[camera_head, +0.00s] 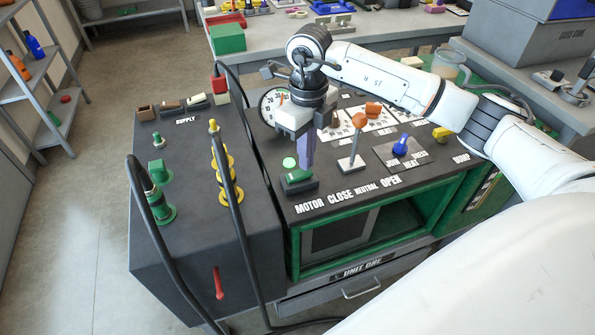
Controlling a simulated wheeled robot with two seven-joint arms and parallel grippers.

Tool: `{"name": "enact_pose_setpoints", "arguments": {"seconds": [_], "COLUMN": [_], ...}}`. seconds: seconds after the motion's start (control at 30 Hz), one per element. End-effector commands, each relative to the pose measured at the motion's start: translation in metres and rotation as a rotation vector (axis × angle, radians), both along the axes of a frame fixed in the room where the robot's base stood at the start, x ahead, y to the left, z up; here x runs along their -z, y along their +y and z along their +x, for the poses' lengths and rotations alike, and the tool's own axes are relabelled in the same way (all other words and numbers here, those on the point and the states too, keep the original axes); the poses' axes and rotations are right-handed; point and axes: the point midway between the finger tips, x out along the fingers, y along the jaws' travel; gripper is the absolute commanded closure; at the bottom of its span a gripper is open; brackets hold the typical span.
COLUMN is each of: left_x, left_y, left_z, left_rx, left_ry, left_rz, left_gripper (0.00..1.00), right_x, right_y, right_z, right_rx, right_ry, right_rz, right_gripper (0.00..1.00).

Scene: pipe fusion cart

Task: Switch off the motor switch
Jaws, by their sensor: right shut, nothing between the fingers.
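The motor switch (297,179) is a green rocker on a dark base, above the word MOTOR at the front left of the cart's dark top panel. A pale green round lamp (289,162) is just behind it. My right gripper (306,166) points down with its purple fingers shut and empty. Its tips are right at the back right end of the switch; I cannot tell whether they touch it. The gripper body hides part of the panel behind. My left gripper is not in view.
An orange-topped lever (354,145) stands to the right of the switch, with a blue knob (402,140) and yellow knob (441,133) further right. A gauge (269,103) is behind. The supply box (190,245) with black cables (236,215) stands on the left.

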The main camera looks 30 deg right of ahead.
Motion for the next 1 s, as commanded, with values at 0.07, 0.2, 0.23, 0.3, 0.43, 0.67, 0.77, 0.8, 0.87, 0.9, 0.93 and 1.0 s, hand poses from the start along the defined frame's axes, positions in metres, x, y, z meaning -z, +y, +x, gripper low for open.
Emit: {"name": "enact_pose_setpoints", "arguments": {"seconds": [0.07, 0.2, 0.23, 0.3, 0.43, 0.67, 0.77, 0.8, 0.87, 0.9, 0.93, 1.0], "left_x": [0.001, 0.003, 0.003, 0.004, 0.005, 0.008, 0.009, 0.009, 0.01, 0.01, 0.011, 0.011], "left_y": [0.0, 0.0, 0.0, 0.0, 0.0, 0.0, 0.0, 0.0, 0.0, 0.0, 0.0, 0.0], "left_z": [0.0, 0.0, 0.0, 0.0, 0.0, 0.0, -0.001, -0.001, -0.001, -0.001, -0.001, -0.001], "left_rx": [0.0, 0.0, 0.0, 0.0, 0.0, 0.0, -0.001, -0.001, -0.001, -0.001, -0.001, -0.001], "left_ry": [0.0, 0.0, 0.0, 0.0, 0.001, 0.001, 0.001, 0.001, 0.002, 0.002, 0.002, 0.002], "left_rz": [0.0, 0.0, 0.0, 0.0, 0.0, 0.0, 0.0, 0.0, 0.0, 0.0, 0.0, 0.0], "left_gripper": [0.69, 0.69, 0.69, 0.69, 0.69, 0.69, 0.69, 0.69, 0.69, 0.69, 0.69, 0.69], "right_x": [0.001, 0.004, 0.004, 0.005, 0.007, 0.011, 0.012, 0.013, 0.014, 0.014, 0.015, 0.016], "right_y": [0.0, 0.0, 0.0, 0.0, 0.0, 0.0, 0.0, 0.0, 0.0, 0.0, 0.0, 0.0], "right_z": [0.0, 0.0, 0.0, 0.0, 0.0, 0.0, 0.0, 0.0, 0.0, 0.0, 0.0, 0.0], "right_rx": [0.0, 0.0, 0.0, 0.0, 0.0, 0.0, 0.0, 0.0, 0.0, 0.0, 0.0, 0.0], "right_ry": [0.0, 0.0, 0.0, 0.001, 0.001, 0.001, 0.001, 0.0, 0.0, 0.0, 0.0, 0.0], "right_rz": [0.0, 0.0, 0.0, 0.0, 0.0, 0.0, 0.0, 0.0, 0.0, 0.0, 0.0, 0.0], "right_gripper": [1.0, 1.0, 1.0, 1.0, 1.0, 1.0, 1.0, 1.0, 1.0, 1.0, 1.0, 1.0]}}
